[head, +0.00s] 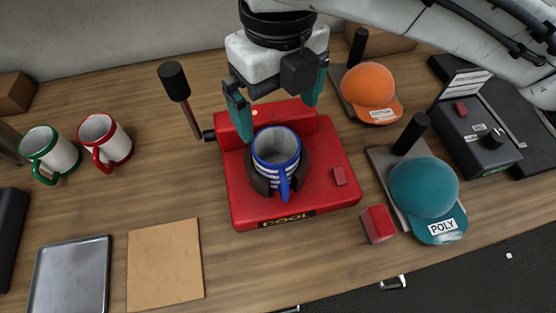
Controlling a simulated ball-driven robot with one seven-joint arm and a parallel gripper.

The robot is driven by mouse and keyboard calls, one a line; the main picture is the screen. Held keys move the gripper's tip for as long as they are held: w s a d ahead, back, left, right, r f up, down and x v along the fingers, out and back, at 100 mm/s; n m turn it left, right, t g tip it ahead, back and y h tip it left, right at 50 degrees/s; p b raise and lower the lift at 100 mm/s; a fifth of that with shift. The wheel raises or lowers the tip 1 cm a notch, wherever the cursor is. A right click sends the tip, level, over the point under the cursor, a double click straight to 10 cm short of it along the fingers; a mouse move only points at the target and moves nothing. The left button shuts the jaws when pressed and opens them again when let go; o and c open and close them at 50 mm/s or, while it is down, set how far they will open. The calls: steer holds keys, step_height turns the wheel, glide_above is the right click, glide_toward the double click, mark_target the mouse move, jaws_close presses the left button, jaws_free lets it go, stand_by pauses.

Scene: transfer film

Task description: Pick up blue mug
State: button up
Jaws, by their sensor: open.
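The blue mug (276,150) is white inside with blue and white stripes and a blue handle facing the front. It stands upright in a dark curved holder (260,181) on the red press base (243,213), which is marked "cool". My gripper (277,113) is above and behind the mug. Its two teal fingers are spread wide, one to each side of the mug's far rim. The gripper is open and holds nothing. I cannot tell how far above the rim the fingertips are.
A lever with a black knob (173,82) stands left of the press. An orange cap (368,86) and a teal cap (423,188) are to the right. Green-trimmed (52,152) and red-trimmed (108,142) mugs stand left. A metal tray (70,276) and tan board (165,264) lie front left.

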glide_toward(279, 150)
steer(key=s+f, duration=0.3)
steer(key=s, duration=0.1)
steer(key=shift+d+f+p, duration=0.15)
steer(key=shift+f+p, duration=0.2)
steer(key=shift+f, duration=0.05)
steer(key=shift+r, duration=0.1)
steer(key=c, duration=1.6)
